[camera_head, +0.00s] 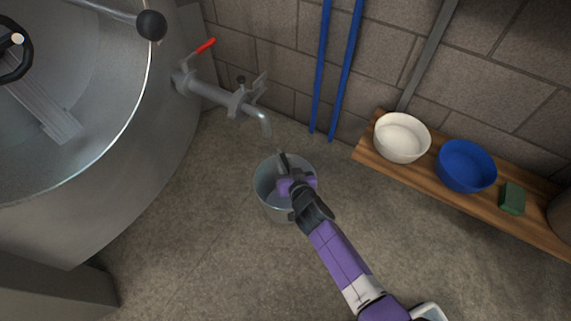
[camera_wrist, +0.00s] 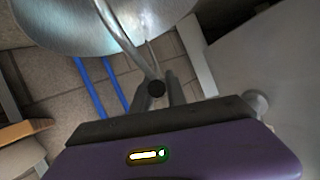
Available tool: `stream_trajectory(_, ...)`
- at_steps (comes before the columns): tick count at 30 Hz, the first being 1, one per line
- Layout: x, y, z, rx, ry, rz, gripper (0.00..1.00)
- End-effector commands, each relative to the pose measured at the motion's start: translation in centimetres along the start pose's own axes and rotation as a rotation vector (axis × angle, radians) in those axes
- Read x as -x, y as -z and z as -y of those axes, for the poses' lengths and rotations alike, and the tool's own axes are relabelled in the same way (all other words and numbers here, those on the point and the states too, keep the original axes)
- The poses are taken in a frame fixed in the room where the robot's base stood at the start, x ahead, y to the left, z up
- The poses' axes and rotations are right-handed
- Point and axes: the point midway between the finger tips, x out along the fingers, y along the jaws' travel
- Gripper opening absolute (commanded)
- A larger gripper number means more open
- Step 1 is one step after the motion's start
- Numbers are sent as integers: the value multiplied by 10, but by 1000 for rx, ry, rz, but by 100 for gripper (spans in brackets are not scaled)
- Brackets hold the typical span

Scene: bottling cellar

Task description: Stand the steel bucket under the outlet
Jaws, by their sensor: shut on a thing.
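The steel bucket (camera_head: 268,187) is upright, its mouth facing up, just below the outlet in the head view. The outlet (camera_head: 266,124) is the down-turned end of a grey pipe with a valve on the tank. The bucket's rim appears a little nearer to me than the outlet tip; I cannot tell whether its base touches the floor. My gripper (camera_head: 287,168) is over the bucket's mouth and hides part of it. In the wrist view my gripper (camera_wrist: 158,88) is shut on the bucket's handle, a thin metal rod, with the shiny bucket (camera_wrist: 65,25) beyond.
A large steel tank (camera_head: 150,150) with a red-levered tap (camera_head: 205,46) stands left. Blue pipes (camera_head: 320,70) run up the block wall. A wooden bench (camera_head: 375,160) at right holds a white bowl (camera_head: 402,138), a blue bowl (camera_head: 466,166) and a green block (camera_head: 511,198). The floor around the bucket is clear.

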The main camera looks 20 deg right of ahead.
Motion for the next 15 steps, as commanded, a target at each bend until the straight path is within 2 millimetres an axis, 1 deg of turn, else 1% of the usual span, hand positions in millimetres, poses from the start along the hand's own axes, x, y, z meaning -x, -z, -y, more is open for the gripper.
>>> stream_trajectory(3,-1,1,1,0,2,-5,0)
stream_trajectory(4,-1,2,1,0,2,-5,24)
stream_trajectory(7,-1,1,1,0,2,-4,43)
stream_trajectory(14,-1,0,0,0,1,-2,43)
stream_trajectory(15,0,-4,-1,0,-2,4,43)
